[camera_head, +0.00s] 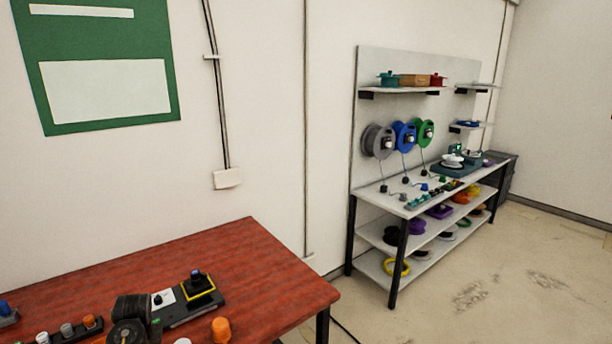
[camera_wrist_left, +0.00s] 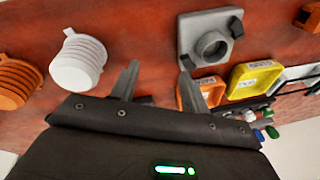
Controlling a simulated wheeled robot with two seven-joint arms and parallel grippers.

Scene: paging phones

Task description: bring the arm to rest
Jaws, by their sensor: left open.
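My left gripper (camera_wrist_left: 158,82) is open in the left wrist view. Its two dark fingers are apart over the red table (camera_wrist_left: 125,20), with nothing between them. A white ribbed cap (camera_wrist_left: 78,62) is left of the fingers and an orange ribbed cap (camera_wrist_left: 15,82) is at the left edge. A grey square block with a round socket (camera_wrist_left: 210,40) lies beyond the fingers. An orange box (camera_wrist_left: 203,92) is partly hidden behind the right finger, beside a yellow box (camera_wrist_left: 254,78). In the head view the fingertips cannot be made out. My right gripper is not in view.
On the red table (camera_head: 240,250) sit a black unit with a yellow frame (camera_head: 203,288), an orange cap (camera_head: 221,329) and a dark strip of knobs (camera_head: 70,330). The table's back and right are clear. A shelved workbench (camera_head: 375,203) with reels stands further right, past open floor.

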